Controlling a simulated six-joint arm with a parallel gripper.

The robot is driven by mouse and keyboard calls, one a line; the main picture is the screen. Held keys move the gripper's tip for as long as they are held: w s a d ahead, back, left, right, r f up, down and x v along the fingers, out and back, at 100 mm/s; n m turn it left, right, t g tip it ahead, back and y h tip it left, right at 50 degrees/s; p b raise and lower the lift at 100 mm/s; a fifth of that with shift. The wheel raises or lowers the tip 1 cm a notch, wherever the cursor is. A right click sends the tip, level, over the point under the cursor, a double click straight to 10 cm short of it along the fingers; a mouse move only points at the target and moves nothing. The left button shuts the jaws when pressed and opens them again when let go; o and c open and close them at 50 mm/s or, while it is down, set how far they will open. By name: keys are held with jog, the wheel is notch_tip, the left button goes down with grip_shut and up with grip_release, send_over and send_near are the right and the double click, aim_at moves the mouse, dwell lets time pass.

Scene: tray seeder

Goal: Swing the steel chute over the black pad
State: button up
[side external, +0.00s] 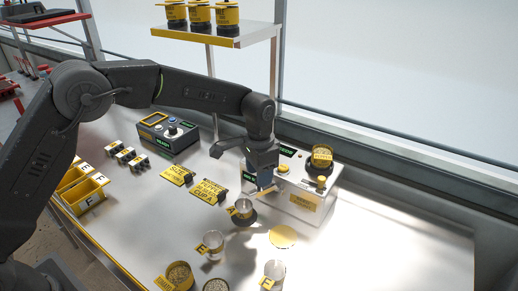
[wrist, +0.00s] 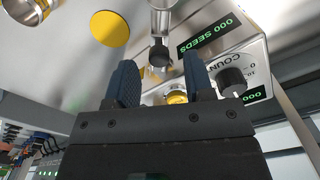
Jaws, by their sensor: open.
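The steel chute (wrist: 161,20) reaches out from the counting machine in the wrist view, with a dark knob (wrist: 159,55) at its end. My gripper (wrist: 160,72) is open and empty, with the knob showing between and beyond its blue fingers. I cannot tell whether they touch it. In the side view my gripper (side external: 264,181) points down at the machine's left front and mostly hides the chute. The black pad (side external: 246,223) lies on the bench to the lower left of my gripper, with metal cup A (side external: 243,208) standing on it.
The counting machine (side external: 308,206) has a yellow button and dark dial. A yellow disc (side external: 283,236) lies in front. Cups E (side external: 212,246) and F (side external: 273,276) and seed bowls (side external: 178,276) stand nearer. A control box (side external: 168,134) and signs are left. The bench's right is clear.

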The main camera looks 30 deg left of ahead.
notch_tip(320, 180, up, 12)
jog(key=shift+r, duration=0.2)
dwell(0.4)
jog(key=s+a+r+n+t, duration=0.1)
jog(key=s+a+r, duration=0.3)
jog(key=s, duration=0.3)
jog(key=s+a+r+n+t, duration=0.2)
jog(key=s+a+r, duration=0.2)
jog(key=s, duration=0.3)
jog(key=s+a+f+n+t, duration=0.1)
jog(key=s+a+f, duration=0.1)
jog(key=s, duration=0.6)
jog(key=s+a+f+n+t, duration=0.1)
jog(key=s+a+f, duration=0.1)
jog(key=s, duration=0.6)
jog(key=shift+s+a+f+n+t, duration=0.3)
jog(key=shift+a+f+n, duration=0.1)
jog(key=shift+f, duration=0.5)
